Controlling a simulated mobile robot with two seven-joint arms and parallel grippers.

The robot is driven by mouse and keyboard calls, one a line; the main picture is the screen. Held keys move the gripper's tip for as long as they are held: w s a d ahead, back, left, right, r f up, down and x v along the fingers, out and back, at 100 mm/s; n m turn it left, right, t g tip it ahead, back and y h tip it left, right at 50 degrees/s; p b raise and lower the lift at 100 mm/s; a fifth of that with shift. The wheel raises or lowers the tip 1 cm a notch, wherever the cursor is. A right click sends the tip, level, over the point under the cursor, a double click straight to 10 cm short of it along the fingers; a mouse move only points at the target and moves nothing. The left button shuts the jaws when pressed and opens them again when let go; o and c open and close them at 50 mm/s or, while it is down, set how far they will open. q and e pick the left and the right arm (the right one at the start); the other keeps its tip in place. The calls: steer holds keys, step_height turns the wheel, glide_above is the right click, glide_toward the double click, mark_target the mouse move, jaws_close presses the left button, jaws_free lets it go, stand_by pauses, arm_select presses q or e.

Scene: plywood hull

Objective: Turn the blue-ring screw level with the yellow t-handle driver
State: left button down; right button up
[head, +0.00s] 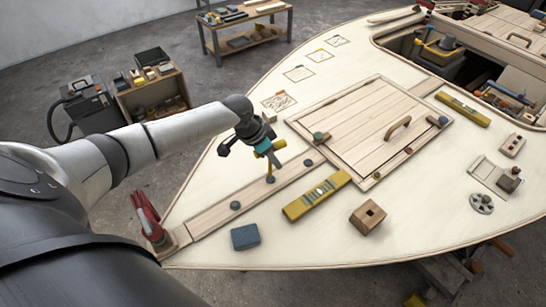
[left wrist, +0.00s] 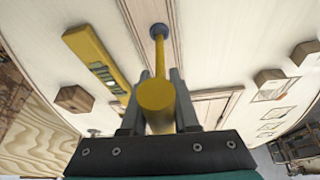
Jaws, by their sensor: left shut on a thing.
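My left gripper (head: 266,150) is shut on the yellow t-handle driver (head: 275,158) above the plank on the deck. In the left wrist view the driver's thick yellow handle (left wrist: 155,97) sits between the two fingers (left wrist: 158,76). Its thin shaft points away to the blue-ring screw (left wrist: 159,29). In the head view the blue-ring screw (head: 270,180) shows right under the driver. The shaft's end meets the blue ring in the picture, but I cannot tell how deep it sits or whether the screw is level. My right gripper is not in view.
A yellow spirit level (head: 317,195) lies right of the plank. A wooden block with a hole (head: 367,217) and a blue block (head: 245,237) stand nearby. A green-ring screw (head: 235,205) is in the plank. A red clamp (head: 147,215) grips the plank's near end. A hatch panel (head: 365,125) lies beyond.

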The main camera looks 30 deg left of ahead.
arm_select(q)
steer(key=shift+f, duration=0.15)
steer(key=shift+f, duration=0.4)
